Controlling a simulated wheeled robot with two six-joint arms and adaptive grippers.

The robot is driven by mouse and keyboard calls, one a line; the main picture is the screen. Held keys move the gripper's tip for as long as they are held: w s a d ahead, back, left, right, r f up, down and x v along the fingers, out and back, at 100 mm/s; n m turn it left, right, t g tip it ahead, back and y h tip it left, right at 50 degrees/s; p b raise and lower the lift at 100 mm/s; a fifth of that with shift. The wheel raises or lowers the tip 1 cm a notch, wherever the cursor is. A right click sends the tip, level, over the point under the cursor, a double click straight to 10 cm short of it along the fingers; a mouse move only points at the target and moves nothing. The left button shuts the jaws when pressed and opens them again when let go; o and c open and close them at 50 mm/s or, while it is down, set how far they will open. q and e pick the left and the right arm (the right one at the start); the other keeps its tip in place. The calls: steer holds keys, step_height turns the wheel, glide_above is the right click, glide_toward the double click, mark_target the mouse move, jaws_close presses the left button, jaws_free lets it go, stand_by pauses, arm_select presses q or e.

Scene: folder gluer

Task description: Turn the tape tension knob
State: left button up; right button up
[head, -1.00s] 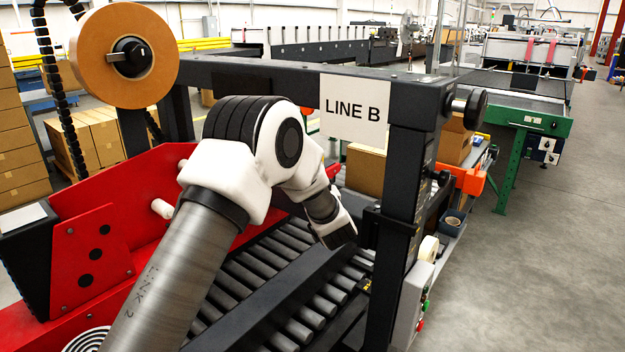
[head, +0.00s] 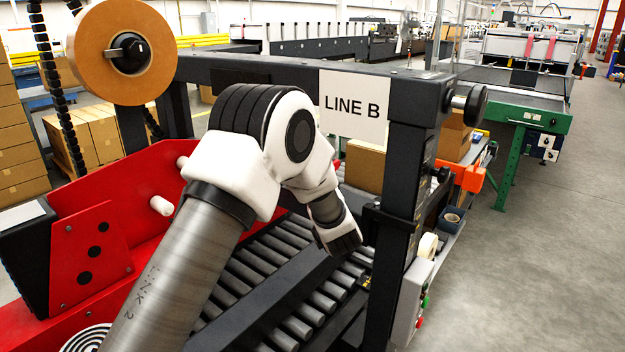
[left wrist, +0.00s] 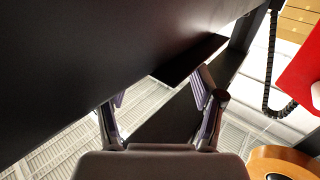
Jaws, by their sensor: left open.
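A large tan tape roll (head: 124,52) hangs at the upper left in the head view, with a black knob-like hub (head: 130,53) at its centre. A round black knob (head: 470,103) sticks out from the right end of the machine's top beam. I cannot tell which is the tape tension knob. My left arm reaches over the rollers; its fingers are not clear in the head view. In the left wrist view my left gripper (left wrist: 160,105) is open and empty, close to a dark beam. My right gripper is not in view.
The black top beam (head: 280,76) bears a LINE B sign (head: 353,106). A red side plate (head: 95,250) and the roller bed (head: 270,270) lie beneath my arm. A grey control box (head: 412,300) is at the right. Open floor (head: 540,270) lies beyond it.

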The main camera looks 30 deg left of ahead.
arm_select(q)
steer(key=v, duration=0.9)
